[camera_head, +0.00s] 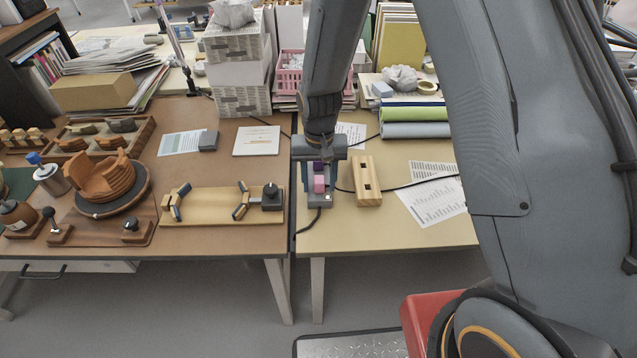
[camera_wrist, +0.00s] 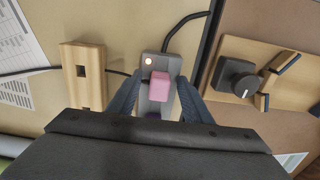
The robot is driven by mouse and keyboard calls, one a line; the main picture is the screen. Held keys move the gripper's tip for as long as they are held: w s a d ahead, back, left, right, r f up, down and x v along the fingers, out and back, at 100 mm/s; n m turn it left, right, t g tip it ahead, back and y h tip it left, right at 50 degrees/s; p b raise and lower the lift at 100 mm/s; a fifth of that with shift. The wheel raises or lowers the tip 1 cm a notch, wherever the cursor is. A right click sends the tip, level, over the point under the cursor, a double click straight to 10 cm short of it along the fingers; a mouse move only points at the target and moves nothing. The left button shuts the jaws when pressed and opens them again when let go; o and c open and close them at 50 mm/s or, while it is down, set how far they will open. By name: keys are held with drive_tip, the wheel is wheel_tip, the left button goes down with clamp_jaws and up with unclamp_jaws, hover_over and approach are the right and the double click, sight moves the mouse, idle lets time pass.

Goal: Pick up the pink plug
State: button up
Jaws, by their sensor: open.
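The pink plug (camera_head: 319,184) stands in a grey power strip (camera_head: 320,201) on the right-hand table. In the wrist view the pink plug (camera_wrist: 161,86) sits near the middle of the grey strip (camera_wrist: 153,107), close to a small lit lamp at the strip's far end. A dark purple plug (camera_head: 318,167) is beside it on the strip, mostly hidden by my gripper in the wrist view. My gripper (camera_head: 319,178) is above the strip, pointing down. Its open fingers (camera_wrist: 157,95) are on either side of the strip and the pink plug, apart from the plug as far as I can see.
A wooden block with slots (camera_head: 366,181) stands just right of the strip. A wooden clamp board (camera_head: 224,206) is to the left, across the gap between tables. Black cables run by the strip. Printed sheets (camera_head: 433,202) lie at the right.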

drive_tip(key=c, duration=1.1)
drive_tip(key=shift+r, duration=0.1)
drive_tip(key=shift+c, duration=0.2)
